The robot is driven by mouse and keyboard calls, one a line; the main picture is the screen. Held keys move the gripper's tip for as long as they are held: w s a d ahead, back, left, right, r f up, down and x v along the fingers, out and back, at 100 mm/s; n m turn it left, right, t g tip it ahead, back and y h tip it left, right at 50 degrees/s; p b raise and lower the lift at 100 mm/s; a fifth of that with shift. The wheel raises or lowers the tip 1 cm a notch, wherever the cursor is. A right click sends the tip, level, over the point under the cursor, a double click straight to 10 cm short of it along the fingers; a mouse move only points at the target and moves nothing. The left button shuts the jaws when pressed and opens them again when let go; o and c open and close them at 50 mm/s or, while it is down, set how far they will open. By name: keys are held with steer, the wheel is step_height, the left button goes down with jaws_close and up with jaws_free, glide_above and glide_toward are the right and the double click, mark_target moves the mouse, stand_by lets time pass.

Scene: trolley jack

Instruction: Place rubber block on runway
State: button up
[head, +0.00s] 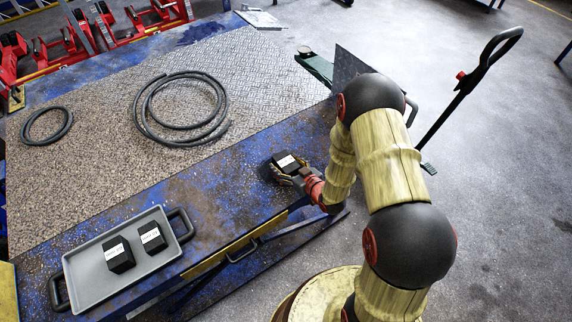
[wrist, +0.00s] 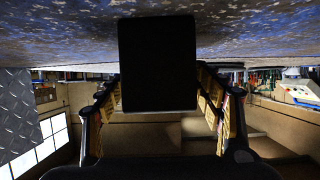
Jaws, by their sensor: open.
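A black rubber block (head: 287,161) with a white label sits on the blue, rust-worn runway strip (head: 225,195), near its right end. In the wrist view the block (wrist: 157,62) is a dark shape against the blue surface, which lies along the top of that picture. My gripper (head: 288,176) is low at the block, with its fingers open on either side of it. In the wrist view, gaps show between the block and the fingers of my gripper (wrist: 158,88). The block's underside is hidden.
A grey tray (head: 92,288) with black handles holds two more labelled black blocks (head: 118,254) at the front left. Coiled black hoses (head: 148,112) lie on the textured plate. A trolley jack with a long black handle (head: 460,95) stands at the right.

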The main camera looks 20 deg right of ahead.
steer(key=shift+s+d+r, duration=0.1)
steer(key=shift+s+r, duration=0.1)
steer(key=shift+r, duration=0.05)
steer(key=p+v, duration=0.3)
steer(key=v, duration=0.8)
steer(key=w+d+r+g+h, duration=0.25)
steer(key=w+d+r, duration=0.2)
steer(key=r, duration=0.35)
step_height(320, 180, up, 12)
steer(key=s+d+m+h, duration=0.1)
steer(key=s+d+h, duration=0.1)
steer(key=h, duration=0.1)
steer(key=s+a+r+m+g, duration=0.1)
steer(key=s+a+r, duration=0.2)
steer(key=s+r, duration=0.2)
steer(key=s+a+r+g+y, duration=0.1)
steer(key=s+a+r+g, duration=0.1)
steer(key=s, duration=0.8)
steer(key=s+a+r+m+g, duration=0.1)
steer(key=s+a+r, duration=0.3)
steer(key=s+r, duration=0.3)
steer(key=shift+s+r+m+g, duration=0.3)
steer(key=shift+r+g, duration=0.05)
steer(key=shift+r, duration=0.05)
